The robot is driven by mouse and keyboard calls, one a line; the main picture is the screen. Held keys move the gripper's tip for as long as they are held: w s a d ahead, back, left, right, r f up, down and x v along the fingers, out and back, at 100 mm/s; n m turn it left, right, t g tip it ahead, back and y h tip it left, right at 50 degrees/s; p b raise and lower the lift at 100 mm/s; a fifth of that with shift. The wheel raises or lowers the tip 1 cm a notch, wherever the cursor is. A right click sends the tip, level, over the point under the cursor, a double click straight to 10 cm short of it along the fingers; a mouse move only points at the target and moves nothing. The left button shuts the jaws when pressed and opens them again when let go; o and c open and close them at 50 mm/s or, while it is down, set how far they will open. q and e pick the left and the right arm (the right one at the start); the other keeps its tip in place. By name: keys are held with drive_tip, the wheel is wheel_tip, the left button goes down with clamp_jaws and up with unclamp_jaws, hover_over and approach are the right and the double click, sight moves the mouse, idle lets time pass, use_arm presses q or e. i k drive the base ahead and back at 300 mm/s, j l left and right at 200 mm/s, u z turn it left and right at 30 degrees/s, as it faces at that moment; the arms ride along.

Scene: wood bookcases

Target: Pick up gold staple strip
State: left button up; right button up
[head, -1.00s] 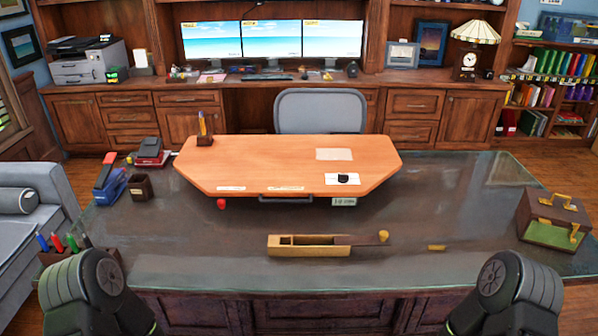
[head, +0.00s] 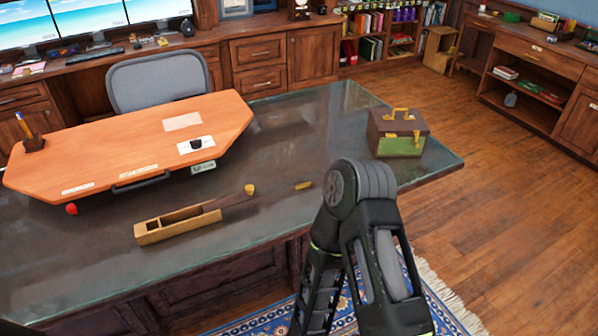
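A small gold strip (head: 303,185), which looks like the gold staple strip, lies flat on the dark glassy desk top (head: 280,143). It is right of an open wooden box, close to the desk's near edge. My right arm's bent elbow shows just right of the strip in the head view, apart from it in the picture. Neither of my grippers is in view, so I cannot see their fingers or whether they hold anything.
The long wooden box (head: 160,234) has a dark lid slid out with a yellow knob (head: 249,190). An orange board (head: 110,150) covers the desk's left part. A brown and green case (head: 399,134) stands at the right corner. Open wood floor (head: 510,220) lies to the right.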

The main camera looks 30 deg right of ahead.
sight(308, 184)
drive_tip(key=i+l, duration=0.15)
drive_tip(key=l, duration=0.2)
drive_tip(key=i+l, duration=0.2)
drive_tip(key=l, duration=0.15)
drive_tip(key=i+l, duration=0.15)
drive_tip(key=l, duration=0.2)
drive_tip(key=i+l, duration=0.15)
drive_tip(key=l, duration=0.25)
drive_tip(key=i+l, duration=0.2)
drive_tip(key=l, duration=0.15)
drive_tip(key=i+l, duration=0.15)
drive_tip(key=l, duration=0.2)
